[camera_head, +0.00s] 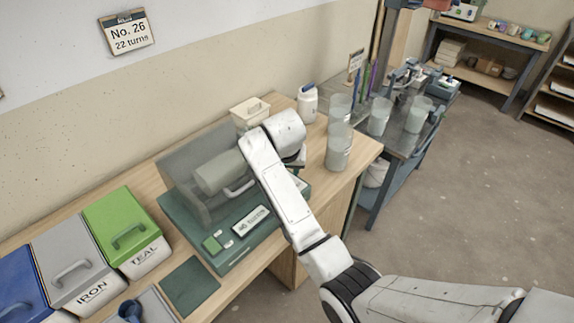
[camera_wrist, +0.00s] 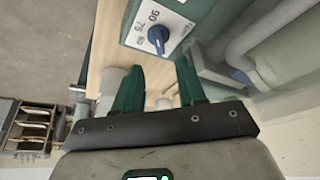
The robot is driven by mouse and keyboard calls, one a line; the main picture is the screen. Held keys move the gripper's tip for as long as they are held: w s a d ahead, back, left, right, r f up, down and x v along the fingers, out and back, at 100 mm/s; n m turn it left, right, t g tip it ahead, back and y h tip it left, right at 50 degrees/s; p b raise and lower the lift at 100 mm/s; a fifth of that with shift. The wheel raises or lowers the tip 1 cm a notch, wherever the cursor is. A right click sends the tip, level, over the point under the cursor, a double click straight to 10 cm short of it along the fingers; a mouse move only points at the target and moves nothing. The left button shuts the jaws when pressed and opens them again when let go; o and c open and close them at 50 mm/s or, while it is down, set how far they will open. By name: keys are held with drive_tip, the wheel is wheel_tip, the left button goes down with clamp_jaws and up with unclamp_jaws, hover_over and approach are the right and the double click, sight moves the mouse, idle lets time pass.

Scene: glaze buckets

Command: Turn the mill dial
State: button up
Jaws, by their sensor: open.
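The mill (camera_head: 232,250) has a dark green base with a grey drum (camera_head: 215,173) and stands on the wooden bench. Its front display (camera_head: 250,220) shows a turns count, too small to read surely. In the wrist view the mill dial (camera_wrist: 157,35) is a dark blue knob on a white plate marked 60, 75 and 90. My gripper (camera_wrist: 160,64) is open, with two green fingers apart and empty. The dial is just beyond the fingertips and not touched. In the head view my arm hides the dial and most of my gripper.
A wall sign (camera_head: 128,34) reads No. 26, 22 turns. Lidded bins, IRON (camera_head: 75,270) and TEAL (camera_head: 125,230), stand at left. A white jar (camera_head: 307,103) and clear cups (camera_head: 339,145) stand beyond my arm. The floor at right is clear.

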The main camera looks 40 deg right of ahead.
drive_tip(key=shift+v, duration=1.35)
drive_tip(key=s+a+f+n+y, duration=0.1)
drive_tip(key=s+a+f+n, duration=0.2)
drive_tip(key=s, duration=0.7)
drive_tip(key=s+a+f+n+g+y, duration=0.1)
drive_tip(key=s+a+f+n, duration=0.2)
drive_tip(key=s, duration=0.8)
drive_tip(key=s+a+f+n+g+y, duration=0.1)
drive_tip(key=s+a+f+n, duration=0.2)
drive_tip(key=s+a+f, duration=0.3)
drive_tip(key=s+a, duration=0.1)
drive_tip(key=s, duration=0.4)
drive_tip(key=shift+s+a+f+b, duration=0.2)
drive_tip(key=shift+a+b, duration=0.15)
drive_tip(key=shift+a, duration=0.05)
drive_tip(key=shift+c, duration=0.2)
